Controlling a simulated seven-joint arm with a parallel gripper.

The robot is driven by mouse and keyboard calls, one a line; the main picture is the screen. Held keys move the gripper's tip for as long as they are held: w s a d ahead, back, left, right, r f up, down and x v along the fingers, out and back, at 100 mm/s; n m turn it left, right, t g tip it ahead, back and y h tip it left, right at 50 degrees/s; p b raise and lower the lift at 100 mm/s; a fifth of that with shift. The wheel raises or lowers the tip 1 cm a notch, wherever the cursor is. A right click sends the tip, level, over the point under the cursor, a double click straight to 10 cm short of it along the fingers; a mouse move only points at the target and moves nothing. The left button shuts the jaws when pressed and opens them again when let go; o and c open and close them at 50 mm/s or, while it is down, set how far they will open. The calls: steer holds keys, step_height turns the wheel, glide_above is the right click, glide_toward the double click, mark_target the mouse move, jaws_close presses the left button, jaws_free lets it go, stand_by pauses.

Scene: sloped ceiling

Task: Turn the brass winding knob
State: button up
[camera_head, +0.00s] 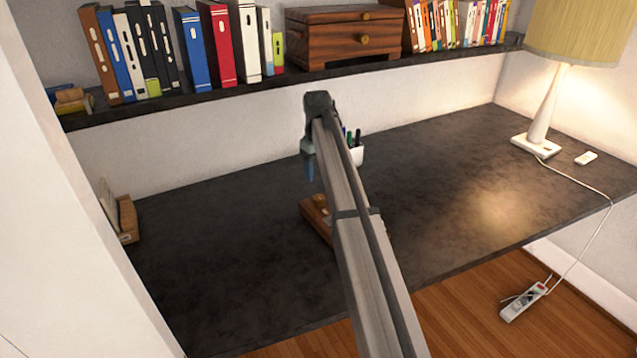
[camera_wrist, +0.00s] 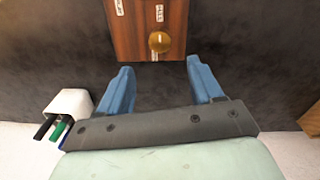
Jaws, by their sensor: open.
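In the head view the wooden block (camera_head: 313,219) lies on the dark desk, with the brass part (camera_head: 320,200) on top, both partly hidden behind my arm. My gripper (camera_wrist: 158,67) has its two blue fingers spread apart with nothing between them. The knob appears ahead of the gap between the fingertips, apart from both. In the head view my gripper (camera_head: 309,170) hangs above the desk, beyond the block.
A white pen cup (camera_head: 356,154) stands close to my gripper; it also shows in the wrist view (camera_wrist: 71,102). A shelf (camera_head: 200,97) with binders and a wooden drawer box (camera_head: 335,45) is behind. A lamp (camera_head: 542,115) stands at right. The desk's (camera_head: 230,260) left and right areas are mostly clear.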

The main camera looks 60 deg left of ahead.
steer(key=shift+r, duration=1.75)
